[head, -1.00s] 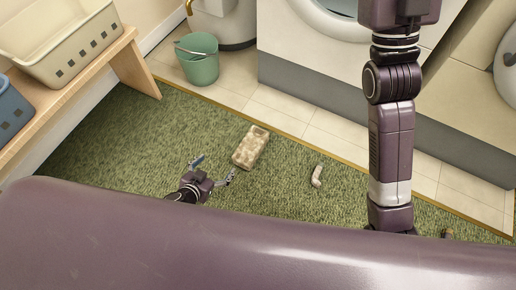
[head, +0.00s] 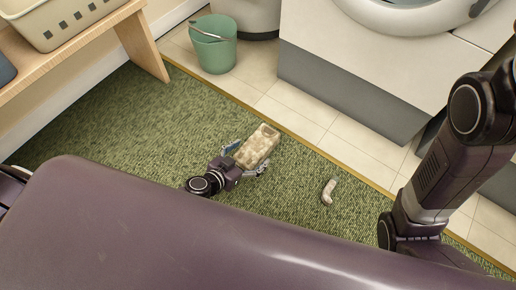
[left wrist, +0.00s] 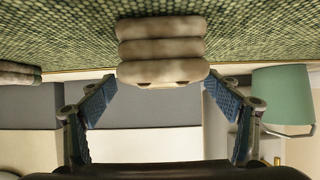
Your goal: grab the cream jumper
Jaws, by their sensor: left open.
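The cream jumper (head: 262,139) is a folded, mottled beige bundle lying on the green carpet in the head view. In the left wrist view the jumper (left wrist: 162,50) shows as stacked rounded folds at the top middle. My left gripper (head: 247,157) is open at the jumper's near end, with one finger on each side. In the left wrist view its blue-padded fingers (left wrist: 160,98) stand apart with the jumper between and just beyond their tips; contact cannot be told. My right gripper is not in view, though my right arm shows at the right.
A small curved beige item (head: 328,191) lies on the carpet to the right. A green bucket (head: 213,45) stands on the tiles behind, left of a white front-loading machine (head: 350,70). A wooden bench (head: 143,45) with a cream basket (head: 62,18) is at upper left.

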